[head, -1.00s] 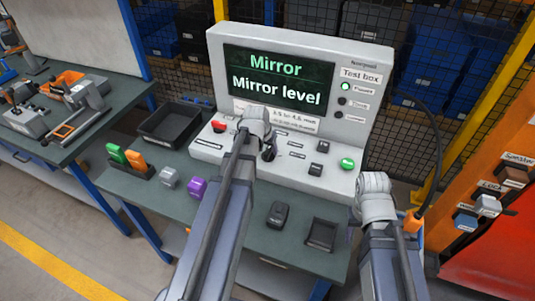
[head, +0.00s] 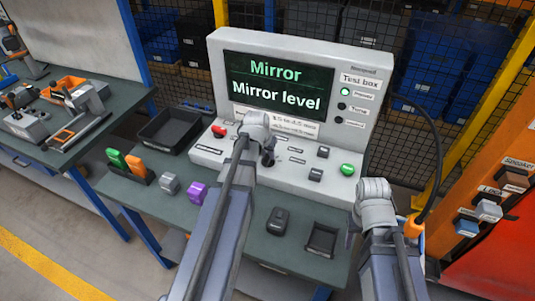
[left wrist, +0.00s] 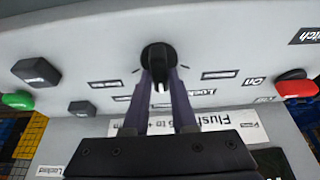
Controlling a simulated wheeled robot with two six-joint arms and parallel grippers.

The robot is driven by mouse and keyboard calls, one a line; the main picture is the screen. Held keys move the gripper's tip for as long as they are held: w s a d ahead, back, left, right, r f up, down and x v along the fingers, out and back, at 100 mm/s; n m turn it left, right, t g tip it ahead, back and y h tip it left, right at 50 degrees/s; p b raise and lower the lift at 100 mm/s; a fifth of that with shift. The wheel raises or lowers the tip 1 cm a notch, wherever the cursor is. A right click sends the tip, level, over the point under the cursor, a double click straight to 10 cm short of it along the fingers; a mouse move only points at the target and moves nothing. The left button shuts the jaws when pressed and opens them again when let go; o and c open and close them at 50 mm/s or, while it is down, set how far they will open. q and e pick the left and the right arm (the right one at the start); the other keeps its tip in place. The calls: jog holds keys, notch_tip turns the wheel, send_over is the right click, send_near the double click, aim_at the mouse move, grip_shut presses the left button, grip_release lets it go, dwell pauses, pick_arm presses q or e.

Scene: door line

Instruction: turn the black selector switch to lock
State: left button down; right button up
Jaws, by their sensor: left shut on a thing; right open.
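The black selector switch (left wrist: 158,57) is on the sloped front panel of the grey test box. In the left wrist view it is a round black knob with a white mark facing the gripper. My left gripper (left wrist: 160,82) has its two dark fingers on either side of the knob and is shut on it. In the head view my left gripper (head: 267,150) hides most of the switch. A small label reading roughly "Locked" (left wrist: 202,92) shows upside down beside the knob in the left wrist view.
The test box screen (head: 277,83) reads "Mirror" and "Mirror level". A red button (head: 218,131), a green button (head: 347,170) and black switches (head: 316,174) are on the panel. A black tray (head: 172,130) and small coloured blocks stand on the table to the left.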

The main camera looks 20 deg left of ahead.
pick_arm(q)
jog(key=shift+n, duration=0.4)
jog(key=shift+d+n+g+y, duration=0.15)
jog(key=shift+n+y, duration=0.4)
jog(key=shift+n, duration=0.7)
jog(key=shift+n+g+y, duration=0.25)
jog(key=shift+n+y, duration=0.3)
jog(key=shift+n, duration=0.7)
jog(key=c, duration=0.7)
grip_release()
jog(key=shift+r, duration=0.1)
jog(key=p+v, duration=0.7)
jog(key=shift+d+r, duration=0.1)
jog(key=shift+r, duration=0.15)
pick_arm(e)
notch_tip(320, 180, up, 7)
